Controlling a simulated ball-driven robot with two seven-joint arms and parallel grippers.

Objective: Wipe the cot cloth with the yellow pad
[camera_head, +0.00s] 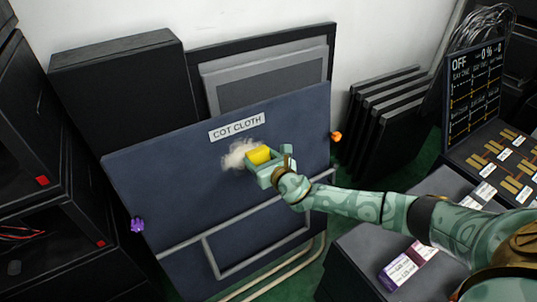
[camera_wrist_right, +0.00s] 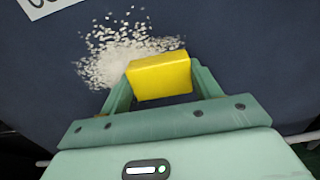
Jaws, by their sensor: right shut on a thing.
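The cot cloth (camera_head: 160,185) is a large dark blue upright panel, tilted back, with a white label reading COT CLOTH (camera_head: 237,126). A patch of pale crumbly dirt (camera_head: 238,153) is on it below the label. The same patch (camera_wrist_right: 115,50) shows in the right wrist view. My right gripper (camera_head: 262,160) is shut on the yellow pad (camera_wrist_right: 160,76) and holds it at the lower right edge of the patch. The pad overlaps the patch's edge in view; I cannot tell whether it touches the cloth. My left gripper is not in view.
An orange knob (camera_head: 336,136) and a purple knob (camera_head: 137,225) are on the cloth's side edges. A grey tube frame (camera_head: 215,258) crosses its lower part. Black slabs (camera_head: 385,115) lean at right. A dark bench with small labelled boxes (camera_head: 398,272) stands at lower right.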

